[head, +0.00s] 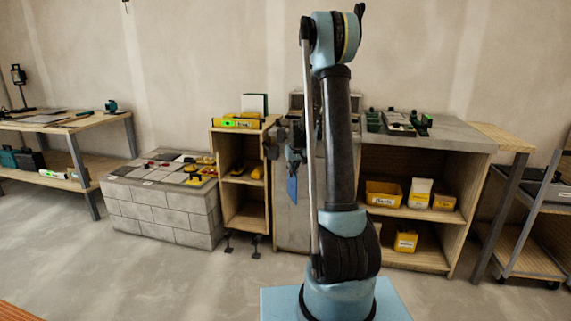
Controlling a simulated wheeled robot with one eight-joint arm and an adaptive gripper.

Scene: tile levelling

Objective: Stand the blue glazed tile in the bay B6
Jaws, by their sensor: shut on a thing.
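The blue glazed tile (292,189) hangs below my gripper (293,163), left of my arm's dark column. It looks upright, with its face partly turned to the camera. My gripper is shut on the tile's upper part and holds it in the air, in front of the grey side of the workbench. The fingers are small and dark here, and their exact contact is hard to see. I cannot make out a bay marked B6; my arm hides part of the bench top.
A grey workbench (455,138) stands behind my arm, with dark and green items (395,123) on top. A block plinth (163,208) bearing tiles is at left, beside a wooden shelf unit (215,160) with a yellow level (236,123). The floor in front is clear.

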